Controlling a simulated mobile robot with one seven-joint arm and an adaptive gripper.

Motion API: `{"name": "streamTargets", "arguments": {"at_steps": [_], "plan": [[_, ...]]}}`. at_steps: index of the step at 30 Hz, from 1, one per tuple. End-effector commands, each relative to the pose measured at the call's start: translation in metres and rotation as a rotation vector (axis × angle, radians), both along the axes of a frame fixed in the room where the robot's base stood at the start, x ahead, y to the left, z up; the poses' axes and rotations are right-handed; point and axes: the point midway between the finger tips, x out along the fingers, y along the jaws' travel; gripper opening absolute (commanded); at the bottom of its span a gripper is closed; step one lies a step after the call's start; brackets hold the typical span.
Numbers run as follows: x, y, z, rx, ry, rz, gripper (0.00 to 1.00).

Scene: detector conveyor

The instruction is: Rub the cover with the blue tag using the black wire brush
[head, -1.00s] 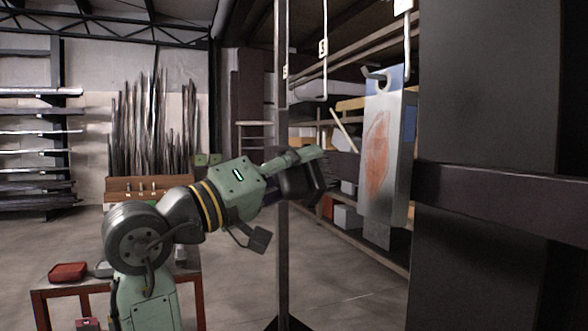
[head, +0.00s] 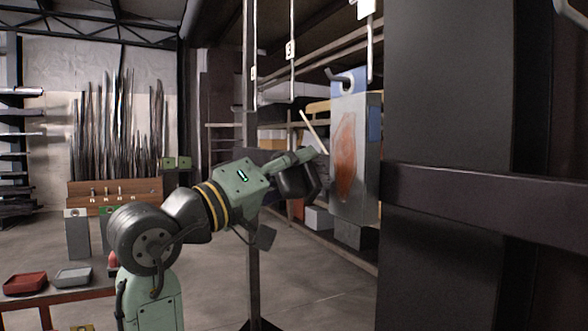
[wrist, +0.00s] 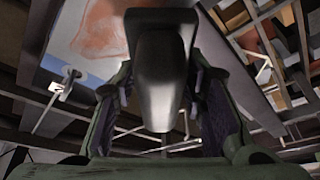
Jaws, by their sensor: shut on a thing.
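The cover is a grey metal panel (head: 368,160) with a large orange rust patch (head: 345,155). It hangs from a hook, with a blue tag (head: 346,82) at its top, in the right half of the head view. My gripper (head: 308,170) is just left of the cover, near the patch's left edge. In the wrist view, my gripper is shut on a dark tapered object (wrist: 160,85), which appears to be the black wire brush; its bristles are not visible. The patch (wrist: 100,28) shows at the upper left there. I cannot tell whether brush and cover touch.
A thin upright post (head: 251,240) stands close by my forearm. A wide dark pillar (head: 440,100) and crossbeam (head: 480,198) block the right side. A low red-framed table with a red tray (head: 25,283) and grey tray (head: 73,277) is at the lower left.

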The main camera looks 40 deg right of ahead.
Motion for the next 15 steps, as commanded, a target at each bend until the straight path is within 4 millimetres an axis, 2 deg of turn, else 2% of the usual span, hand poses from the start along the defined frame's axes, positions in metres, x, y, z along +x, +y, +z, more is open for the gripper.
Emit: {"name": "streamTargets", "arguments": {"at_steps": [15], "plan": [[-0.0012, -0.0045, 0.0003, -0.001, 0.0, -0.001, 0.16]]}}
